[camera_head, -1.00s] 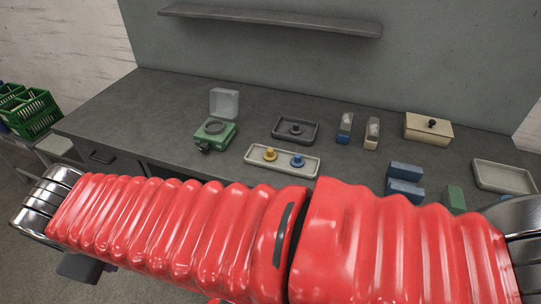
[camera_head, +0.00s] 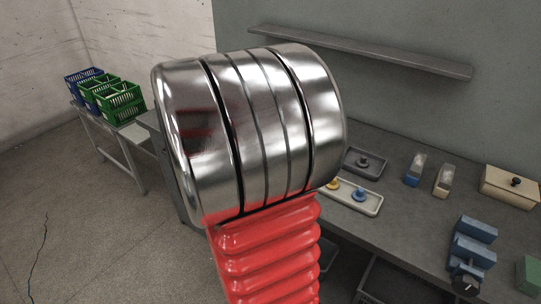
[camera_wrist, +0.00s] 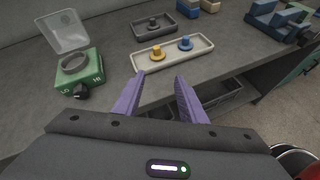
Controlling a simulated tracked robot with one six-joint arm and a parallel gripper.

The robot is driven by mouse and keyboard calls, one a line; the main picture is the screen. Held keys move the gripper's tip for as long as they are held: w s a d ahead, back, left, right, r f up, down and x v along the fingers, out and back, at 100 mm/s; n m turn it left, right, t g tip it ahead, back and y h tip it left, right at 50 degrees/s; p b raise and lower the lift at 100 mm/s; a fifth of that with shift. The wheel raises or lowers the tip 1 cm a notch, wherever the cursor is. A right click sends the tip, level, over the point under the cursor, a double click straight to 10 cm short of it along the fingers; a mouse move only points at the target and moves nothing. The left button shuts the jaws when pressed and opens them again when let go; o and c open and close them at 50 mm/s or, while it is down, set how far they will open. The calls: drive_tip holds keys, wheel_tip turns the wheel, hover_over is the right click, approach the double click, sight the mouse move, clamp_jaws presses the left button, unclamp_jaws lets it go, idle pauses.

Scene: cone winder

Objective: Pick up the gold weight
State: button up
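The gold weight (camera_wrist: 157,52) is a small yellow knobbed piece in the left part of a pale tray (camera_wrist: 142,66), beside a blue weight (camera_wrist: 185,43). In the head view the gold weight (camera_head: 334,184) is partly hidden behind my arm, and the blue weight (camera_head: 360,194) shows beside it. My gripper (camera_wrist: 156,81), with two purple fingers, is open and empty in the wrist view. Its fingertips point toward the tray, short of the gold weight. My gripper is not visible in the head view.
A green device (camera_wrist: 82,72) with a dial and raised clear lid stands left of the tray. A dark tray (camera_wrist: 154,27) with a knobbed piece lies behind. Bare worktop lies around the pale tray.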

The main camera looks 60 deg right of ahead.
drive_tip(key=d+n, duration=0.1)
drive_tip(key=s+d+f+n, duration=0.1)
drive_tip(key=d, duration=0.1)
drive_tip(key=d+f+n+h, duration=0.1)
drive_tip(key=shift+s+d, duration=0.15)
drive_tip(key=shift+s, duration=0.1)
approach(328, 186)
drive_tip(key=shift+s+d+r, duration=0.1)
drive_tip(key=shift+s+d, duration=0.15)
drive_tip(key=shift+d, duration=0.4)
drive_tip(key=shift+s+d+r, duration=0.1)
drive_tip(key=shift+s+d, duration=0.2)
drive_tip(key=shift+d, duration=0.35)
drive_tip(key=shift+s+d+r, duration=0.15)
drive_tip(key=shift+s+d, duration=0.1)
drive_tip(key=shift+d, duration=0.4)
drive_tip(key=shift+x, duration=2.65)
drive_tip(key=shift+r, duration=0.15)
drive_tip(key=shift+c, duration=0.3)
clamp_jaws()
